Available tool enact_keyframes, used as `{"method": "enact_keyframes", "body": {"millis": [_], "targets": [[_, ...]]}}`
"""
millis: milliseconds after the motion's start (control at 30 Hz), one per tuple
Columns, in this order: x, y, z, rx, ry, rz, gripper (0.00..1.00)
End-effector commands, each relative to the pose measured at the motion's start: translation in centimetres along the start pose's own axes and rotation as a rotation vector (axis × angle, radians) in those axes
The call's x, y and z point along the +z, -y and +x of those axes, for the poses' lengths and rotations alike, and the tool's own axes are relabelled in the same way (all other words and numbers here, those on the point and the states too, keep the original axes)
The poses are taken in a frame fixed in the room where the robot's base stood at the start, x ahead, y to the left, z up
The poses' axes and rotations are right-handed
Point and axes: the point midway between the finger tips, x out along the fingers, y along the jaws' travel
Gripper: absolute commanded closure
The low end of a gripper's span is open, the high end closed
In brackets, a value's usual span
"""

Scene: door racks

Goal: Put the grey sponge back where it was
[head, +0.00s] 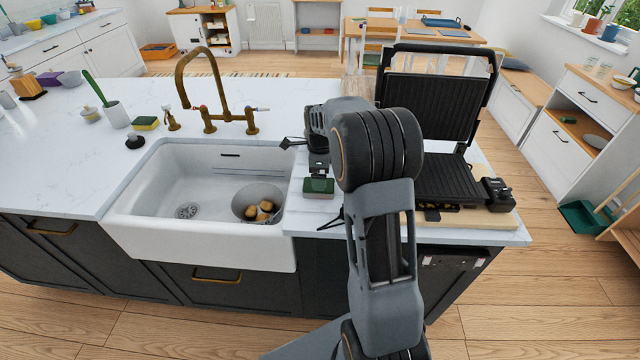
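A small sponge (319,186) with a dark green top and a greyish lower side is on or just above the white counter, right of the sink. My gripper (318,171) points down right at the sponge's top, beneath my arm's wrist. The fingertips are small and dark here, so I cannot tell whether they are open or shut on it. I also cannot tell whether the sponge touches the counter. A second sponge, yellow with a green top (145,123), lies on the counter behind the sink's left side.
The white sink (200,235) holds a bowl (243,196) of brownish round things. A brass faucet (208,115) stands behind it. An open black grill (450,178) stands on a board at right, close to my arm. The counter left of the sink is mostly clear.

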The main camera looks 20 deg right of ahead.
Motion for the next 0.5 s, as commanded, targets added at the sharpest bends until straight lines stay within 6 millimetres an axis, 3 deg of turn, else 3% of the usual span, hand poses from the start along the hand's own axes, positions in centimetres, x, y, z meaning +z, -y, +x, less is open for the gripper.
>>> {"method": "enact_keyframes", "body": {"millis": [200, 500], "targets": [[0.0, 0.0, -3.9, -0.002, 0.001, 0.000, 0.07], [0.2, -0.9, -7.2, -0.014, 0.004, -0.071, 0.07]]}}
